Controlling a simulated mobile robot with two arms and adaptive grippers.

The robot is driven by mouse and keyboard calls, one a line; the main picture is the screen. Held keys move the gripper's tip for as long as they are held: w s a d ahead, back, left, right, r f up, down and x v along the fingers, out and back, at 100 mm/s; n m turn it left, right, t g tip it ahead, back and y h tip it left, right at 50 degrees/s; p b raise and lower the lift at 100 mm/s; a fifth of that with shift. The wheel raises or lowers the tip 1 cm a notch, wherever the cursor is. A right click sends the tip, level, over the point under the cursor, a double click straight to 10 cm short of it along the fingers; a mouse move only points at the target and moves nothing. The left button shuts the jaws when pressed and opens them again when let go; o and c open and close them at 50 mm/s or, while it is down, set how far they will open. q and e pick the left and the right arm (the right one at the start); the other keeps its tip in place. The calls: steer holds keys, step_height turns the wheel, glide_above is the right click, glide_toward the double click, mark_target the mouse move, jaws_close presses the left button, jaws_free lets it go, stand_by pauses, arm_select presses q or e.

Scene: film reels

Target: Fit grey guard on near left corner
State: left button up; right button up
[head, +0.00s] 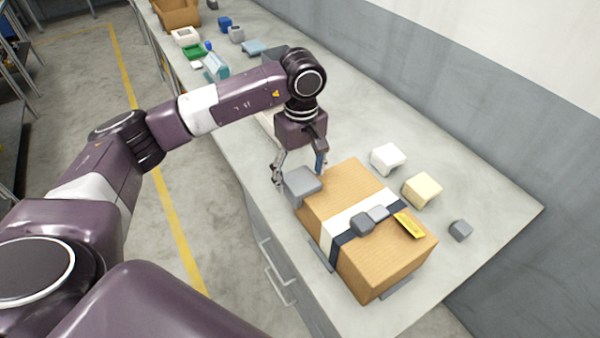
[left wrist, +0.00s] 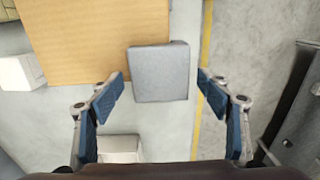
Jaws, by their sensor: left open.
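The grey guard (head: 303,186) sits over the left-hand corner of the cardboard box (head: 352,185). In the left wrist view the grey guard (left wrist: 159,74) overlaps the corner of the box (left wrist: 85,40). I cannot tell whether it is fully flush with the faces. My left gripper (head: 298,176) is open at that corner. Its blue-padded fingers (left wrist: 161,82) stand on either side of the guard, with a gap on each side. My right gripper is in neither view.
A white guard (head: 388,158), a cream guard (head: 422,189) and a small grey block (head: 460,230) lie right of the box on the bench (head: 500,195). A strap with a grey buckle (head: 363,223) and yellow tag (head: 410,225) crosses the box. Several small items and a bin (head: 178,12) stand farther back.

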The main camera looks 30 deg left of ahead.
mark_target(301, 177)
arm_select(q)
step_height(301, 177, up, 12)
steer(key=b, duration=0.3)
steer(key=shift+r, duration=0.25)
steer(key=shift+f, duration=0.1)
